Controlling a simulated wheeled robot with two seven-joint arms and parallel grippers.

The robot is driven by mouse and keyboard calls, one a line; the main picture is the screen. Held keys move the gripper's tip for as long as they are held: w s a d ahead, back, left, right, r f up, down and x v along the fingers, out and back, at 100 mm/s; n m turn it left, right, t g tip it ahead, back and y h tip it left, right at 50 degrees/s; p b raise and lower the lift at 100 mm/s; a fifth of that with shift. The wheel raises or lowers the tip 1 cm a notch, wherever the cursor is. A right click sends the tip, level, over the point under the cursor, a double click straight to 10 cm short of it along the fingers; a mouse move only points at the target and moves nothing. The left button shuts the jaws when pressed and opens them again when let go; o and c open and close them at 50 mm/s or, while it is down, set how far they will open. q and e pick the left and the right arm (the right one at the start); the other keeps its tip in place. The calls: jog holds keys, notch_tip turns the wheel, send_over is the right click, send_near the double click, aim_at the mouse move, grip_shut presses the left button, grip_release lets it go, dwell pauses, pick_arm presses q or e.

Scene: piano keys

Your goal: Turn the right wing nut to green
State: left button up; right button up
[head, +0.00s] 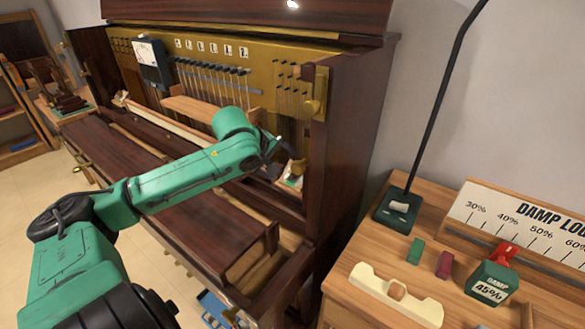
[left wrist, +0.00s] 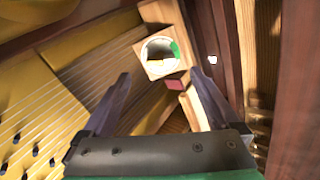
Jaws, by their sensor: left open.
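A round dial (left wrist: 174,48) with a white rim and a green part on its right side sits on a pale wooden block (left wrist: 150,14) inside the piano. A small yellow-orange piece shows low in the dial; I cannot tell whether it is the wing nut. My left gripper (left wrist: 160,78) is open and empty, with its dark fingers apart and pointing toward the block. In the head view my left gripper (head: 277,158) reaches into the right end of the open piano, near a small whitish and green piece (head: 293,181). My right gripper is not in view.
The piano's dark right side wall (head: 350,130) stands close to the gripper. Strings and pins (left wrist: 40,120) lie to the left in the wrist view. A wooden bench at right holds a damp gauge block (head: 492,283) and a cream handle piece (head: 385,295).

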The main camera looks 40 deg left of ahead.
pick_arm(q)
jog(key=p+v, duration=0.3)
jog(key=v, duration=0.1)
jog(key=shift+s+a+r, duration=0.15)
jog(key=shift+s+r, duration=0.05)
jog(key=shift+s, duration=0.05)
